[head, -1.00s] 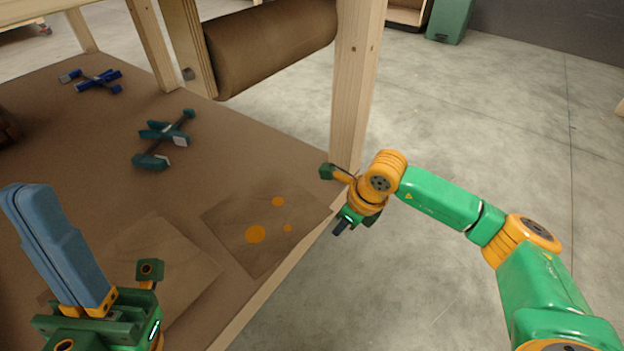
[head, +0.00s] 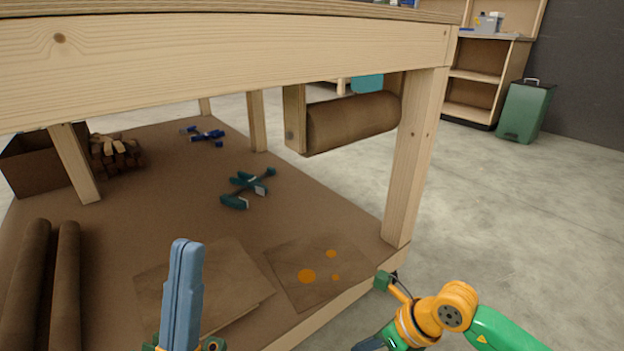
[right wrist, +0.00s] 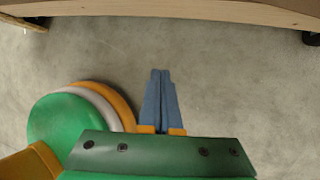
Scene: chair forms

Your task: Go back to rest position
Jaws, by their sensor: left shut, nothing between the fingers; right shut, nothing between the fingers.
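My left gripper (head: 183,295) stands at the lower left of the head view, with its blue fingers pointing up and pressed together, nothing between them. It shows in front of the lower shelf of the workbench. My right arm comes in at the lower right of the head view, and its gripper is mostly cut off by the bottom edge. In the right wrist view my right gripper (right wrist: 161,100) has its blue fingers together and empty, over bare concrete floor.
The wooden workbench (head: 230,60) fills the upper left, its leg (head: 415,160) near my right arm. On its lower shelf (head: 190,205) lie clamps (head: 248,187), cardboard sheets (head: 318,272), rolls (head: 65,290) and wood blocks (head: 117,155). A green bin (head: 524,112) stands far right. Right floor is clear.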

